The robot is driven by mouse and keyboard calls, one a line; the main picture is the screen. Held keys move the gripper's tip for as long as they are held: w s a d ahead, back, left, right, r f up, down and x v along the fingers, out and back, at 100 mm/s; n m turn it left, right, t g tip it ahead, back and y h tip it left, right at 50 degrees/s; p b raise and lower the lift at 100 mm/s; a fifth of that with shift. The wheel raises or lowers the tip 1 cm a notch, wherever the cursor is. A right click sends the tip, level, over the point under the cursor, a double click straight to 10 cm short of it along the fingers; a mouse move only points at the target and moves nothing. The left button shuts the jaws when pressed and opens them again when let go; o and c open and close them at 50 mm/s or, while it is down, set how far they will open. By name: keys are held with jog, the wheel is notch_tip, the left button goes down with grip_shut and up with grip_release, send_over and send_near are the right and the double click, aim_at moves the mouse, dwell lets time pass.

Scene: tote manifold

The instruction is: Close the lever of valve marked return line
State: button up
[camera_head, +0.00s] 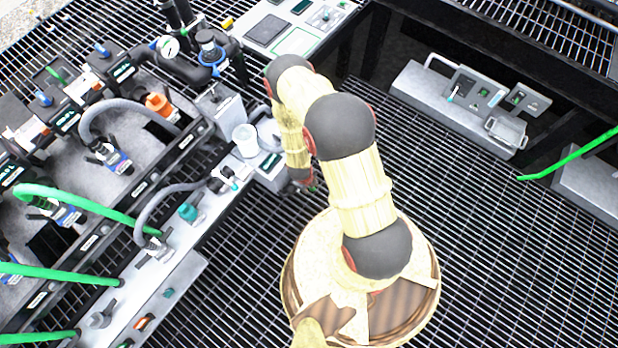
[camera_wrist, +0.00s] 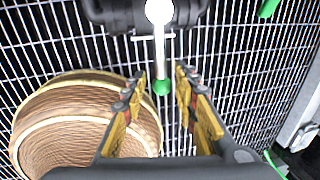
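In the wrist view, a valve lever (camera_wrist: 160,62) is a pale rod with a green tip, reaching down from a dark valve body with a bright white round cap. My gripper (camera_wrist: 160,74) is open, its two yellow-padded fingers on either side of the lever's green end in the picture. I cannot tell whether they touch it or how far apart they are in depth. In the head view, my arm's end reaches beside the manifold, and its fingers are not clear. A valve with a white handle (camera_head: 229,179) shows on the manifold's edge. No return line marking is readable.
The manifold rail (camera_head: 165,275) runs along the left with hoses and valves. A white cup-shaped part (camera_head: 245,139) stands near my arm. A grey panel (camera_head: 460,105) is at the upper right. Dark grating (camera_head: 500,240) is open at right, with a green rod (camera_head: 570,157) over it.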

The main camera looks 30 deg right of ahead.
notch_tip(320, 180, up, 12)
jog(key=a, duration=0.2)
jog(key=shift+s, duration=0.35)
jog(key=shift+a+f, duration=0.1)
dwell(0.7)
